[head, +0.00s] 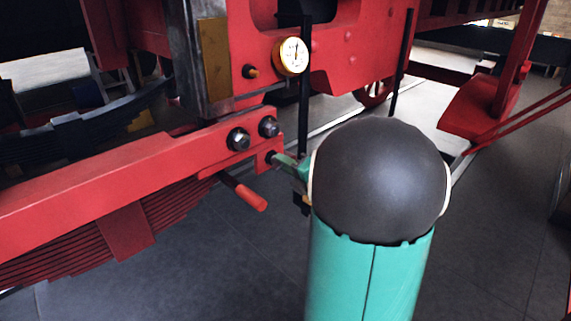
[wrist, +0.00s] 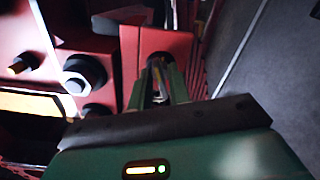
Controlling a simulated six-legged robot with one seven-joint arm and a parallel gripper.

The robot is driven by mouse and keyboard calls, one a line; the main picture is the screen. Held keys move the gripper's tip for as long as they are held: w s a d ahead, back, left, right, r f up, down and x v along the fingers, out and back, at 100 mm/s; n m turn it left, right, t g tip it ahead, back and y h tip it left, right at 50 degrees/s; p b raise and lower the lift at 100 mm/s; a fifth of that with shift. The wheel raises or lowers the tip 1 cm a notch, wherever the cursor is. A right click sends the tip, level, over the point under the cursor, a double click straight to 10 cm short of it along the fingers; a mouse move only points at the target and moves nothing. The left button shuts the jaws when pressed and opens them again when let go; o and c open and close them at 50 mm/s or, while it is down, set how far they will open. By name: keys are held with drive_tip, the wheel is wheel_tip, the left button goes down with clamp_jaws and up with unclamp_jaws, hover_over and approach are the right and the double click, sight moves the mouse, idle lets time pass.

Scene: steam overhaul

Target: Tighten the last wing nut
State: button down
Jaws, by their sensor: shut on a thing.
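My gripper (head: 281,160) reaches from the right to the end of the red beam (head: 115,165), its green fingers at a small dark fastener (head: 270,156). In the wrist view, my gripper (wrist: 161,84) has its two green fingers closed around a narrow metallic piece, most likely the wing nut (wrist: 159,72), against a red plate (wrist: 165,45). The fingers hide most of it, so its wings and seating cannot be made out. Two large hex nuts sit above and left of it, one nearer (head: 238,138) and one farther (head: 268,127).
A black upright rod (head: 304,75) stands close behind. Open grey floor (head: 497,205) lies to the right.

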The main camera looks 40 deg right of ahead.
drive_tip(key=m, duration=0.3)
idle(1.3)
drive_tip(key=c, duration=1.6)
unclamp_jaws()
drive_tip(key=shift+w+f, duration=0.1)
drive_tip(key=shift+o, duration=0.2)
drive_tip(key=s, duration=1.4)
drive_tip(key=shift+d, duration=0.15)
